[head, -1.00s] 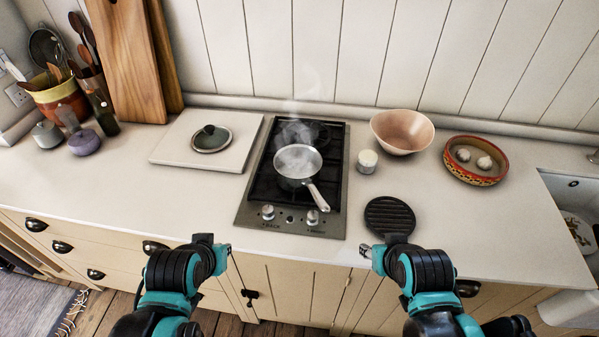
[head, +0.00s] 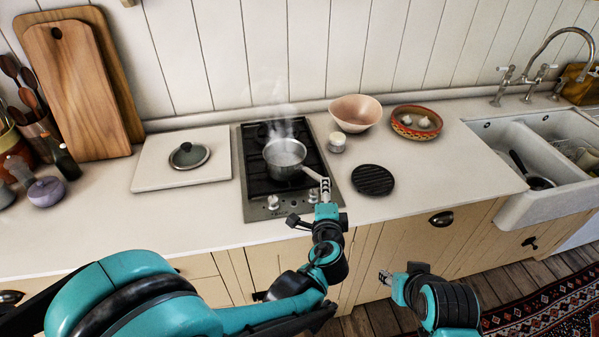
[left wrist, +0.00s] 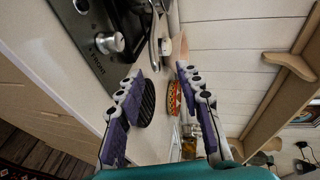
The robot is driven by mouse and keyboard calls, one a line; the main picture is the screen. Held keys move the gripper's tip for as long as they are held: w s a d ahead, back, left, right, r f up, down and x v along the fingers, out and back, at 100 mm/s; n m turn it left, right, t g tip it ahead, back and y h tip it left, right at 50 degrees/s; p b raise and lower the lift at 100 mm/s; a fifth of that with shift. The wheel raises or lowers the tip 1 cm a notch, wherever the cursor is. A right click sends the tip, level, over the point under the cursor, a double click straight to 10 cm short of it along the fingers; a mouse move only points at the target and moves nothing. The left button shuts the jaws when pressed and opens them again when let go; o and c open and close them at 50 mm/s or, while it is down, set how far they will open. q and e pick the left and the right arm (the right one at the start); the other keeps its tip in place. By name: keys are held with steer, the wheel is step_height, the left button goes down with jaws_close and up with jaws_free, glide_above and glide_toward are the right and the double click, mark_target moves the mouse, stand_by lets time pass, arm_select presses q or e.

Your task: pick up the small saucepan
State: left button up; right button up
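The small saucepan (head: 285,157) is a steel pan of steaming liquid on the black hob, with its handle pointing toward the front right. My left gripper (head: 325,187) is at the end of that handle, low over the front edge of the hob. In the left wrist view its two fingers (left wrist: 160,72) are apart, and the saucepan's handle (left wrist: 155,42) shows just ahead, roughly in line with the gap. I cannot tell whether it touches a finger. My right gripper (head: 385,278) is low in front of the cabinets, away from the pan; its fingers are too small to read.
The hob (head: 262,205) has front knobs close to my left gripper. A black trivet (head: 373,180), a white candle or jar (head: 337,142) and a pink bowl (head: 356,112) stand to the right. A lid (head: 189,155) lies on a white board (head: 150,176) at left. The sink is far right.

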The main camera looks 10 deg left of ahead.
arm_select(q)
steer(key=b+x, duration=0.1)
steer(key=x, duration=0.1)
steer(key=b+x, duration=0.1)
steer(key=x, duration=0.2)
steer(key=f+b+x, duration=0.1)
steer(key=x, duration=0.1)
steer(key=shift+w+f, duration=0.1)
steer(key=shift+w, duration=0.25)
steer(key=shift+s, duration=0.1)
jaws_close()
